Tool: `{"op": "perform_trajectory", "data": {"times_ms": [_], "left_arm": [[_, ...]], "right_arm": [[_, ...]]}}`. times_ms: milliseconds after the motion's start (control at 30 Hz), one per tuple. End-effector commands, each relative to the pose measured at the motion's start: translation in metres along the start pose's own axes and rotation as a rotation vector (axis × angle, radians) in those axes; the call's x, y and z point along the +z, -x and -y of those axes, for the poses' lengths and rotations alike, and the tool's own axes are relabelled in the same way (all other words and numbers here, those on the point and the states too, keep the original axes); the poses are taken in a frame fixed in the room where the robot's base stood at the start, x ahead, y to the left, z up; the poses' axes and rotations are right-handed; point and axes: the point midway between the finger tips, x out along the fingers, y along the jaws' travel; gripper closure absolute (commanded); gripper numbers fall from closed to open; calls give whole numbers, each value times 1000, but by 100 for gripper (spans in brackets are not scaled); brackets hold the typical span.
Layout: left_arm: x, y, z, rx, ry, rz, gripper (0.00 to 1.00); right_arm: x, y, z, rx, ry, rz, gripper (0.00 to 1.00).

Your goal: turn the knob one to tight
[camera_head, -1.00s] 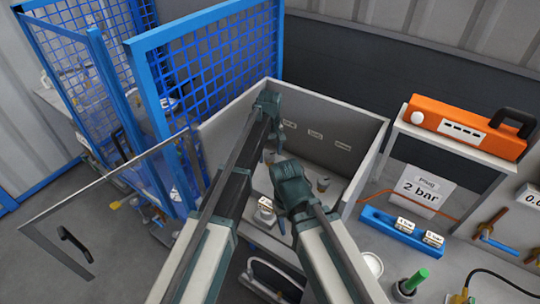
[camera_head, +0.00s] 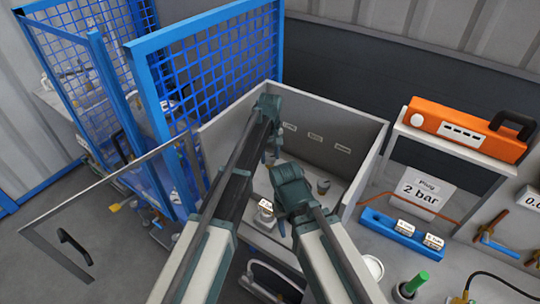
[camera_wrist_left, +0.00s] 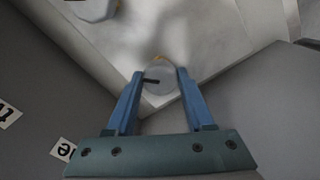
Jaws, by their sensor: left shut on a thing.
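A round grey knob (camera_wrist_left: 160,78) with a dark pointer mark sits between my left gripper's blue fingers in the left wrist view, and they are shut on it. In the head view my left gripper (camera_head: 272,152) reaches down by the left part of the open grey box (camera_head: 362,160); the knob there is mostly hidden behind it. Another knob (camera_head: 323,186) stands upright farther right in the box, apart from both grippers. My right gripper (camera_head: 284,222) is over the box front; its fingertips are hard to make out.
Small labels (camera_head: 314,136) are on the box's back wall. A white-topped piece (camera_head: 265,210) stands near the box front. An open clear door (camera_head: 105,215) and blue mesh fence (camera_head: 215,90) are at left. A blue rack (camera_head: 385,228) is at right.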

Motion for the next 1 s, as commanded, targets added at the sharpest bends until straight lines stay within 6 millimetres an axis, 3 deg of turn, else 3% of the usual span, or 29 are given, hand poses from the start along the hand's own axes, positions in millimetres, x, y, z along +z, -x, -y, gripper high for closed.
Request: {"op": "perform_trajectory", "data": {"times_ms": [600,1000], "left_arm": [[0,0,2,0,-525,0,100],[-1,0,2,0,-724,0,100]], "right_arm": [[0,0,0,0,0,0,50],[0,0,0,0,0,0,50]]}}
